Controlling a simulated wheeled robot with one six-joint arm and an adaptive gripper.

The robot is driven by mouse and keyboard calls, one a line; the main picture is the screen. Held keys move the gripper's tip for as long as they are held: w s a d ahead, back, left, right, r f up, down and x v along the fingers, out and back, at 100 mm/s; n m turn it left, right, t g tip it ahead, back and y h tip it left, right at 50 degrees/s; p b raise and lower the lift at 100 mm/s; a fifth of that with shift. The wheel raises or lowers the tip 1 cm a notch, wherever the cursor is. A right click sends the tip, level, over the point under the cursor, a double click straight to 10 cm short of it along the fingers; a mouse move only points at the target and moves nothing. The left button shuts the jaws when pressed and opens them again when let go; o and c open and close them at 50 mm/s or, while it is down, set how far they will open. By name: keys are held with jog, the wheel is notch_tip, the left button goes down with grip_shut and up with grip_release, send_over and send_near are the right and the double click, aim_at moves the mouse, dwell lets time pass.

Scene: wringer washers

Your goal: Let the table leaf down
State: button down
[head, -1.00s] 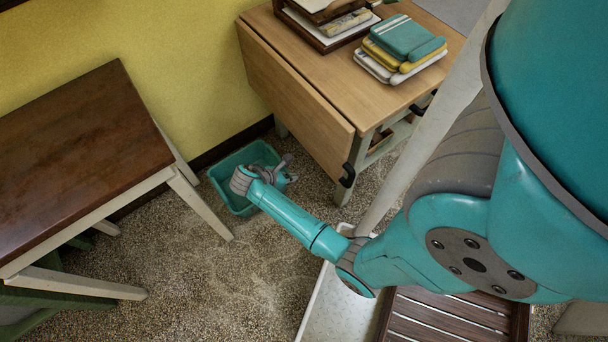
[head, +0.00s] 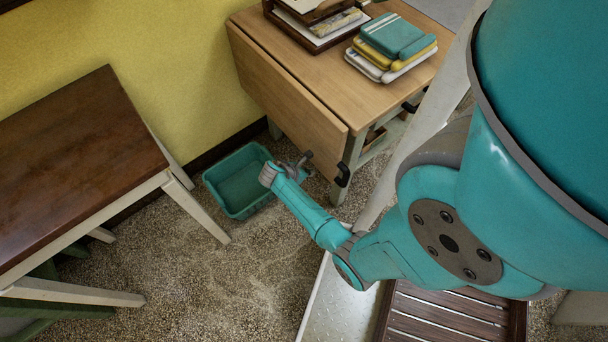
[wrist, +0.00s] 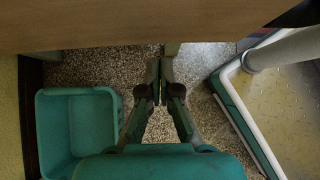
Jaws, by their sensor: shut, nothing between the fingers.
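The table leaf (head: 288,100) is a light wood panel joined to the left edge of the wooden table (head: 330,75). It slopes down from the tabletop; I cannot tell whether it hangs fully vertical. In the wrist view the leaf (wrist: 150,24) spans the top as a brown band. My gripper (head: 304,159) is close to the leaf's lower edge, on its outer side. In the wrist view my gripper (wrist: 160,72) is shut and empty, its tips just short of the leaf's edge. I cannot tell whether they touch it. A black handle (head: 342,175) shows by the leaf's near end.
A teal bin (head: 226,195) stands on the floor left of my gripper. Books (head: 395,45) and a tray of papers (head: 318,38) lie on the tabletop. A dark-topped table (head: 75,160) stands at left. A white tray (head: 335,305) and slatted wood (head: 445,320) lie in front.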

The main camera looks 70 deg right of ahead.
dwell(0.3)
jog(key=shift+s+d+f+h, duration=0.15)
jog(key=shift+s+d+h, duration=0.35)
jog(key=shift+d, duration=0.45)
jog(key=shift+s, duration=0.15)
jog(key=w+a+f+v, duration=0.1)
jog(key=f+v, duration=0.1)
jog(key=v, duration=1.1)
jog(key=shift+w+a, duration=0.3)
jog(key=shift+w, duration=0.1)
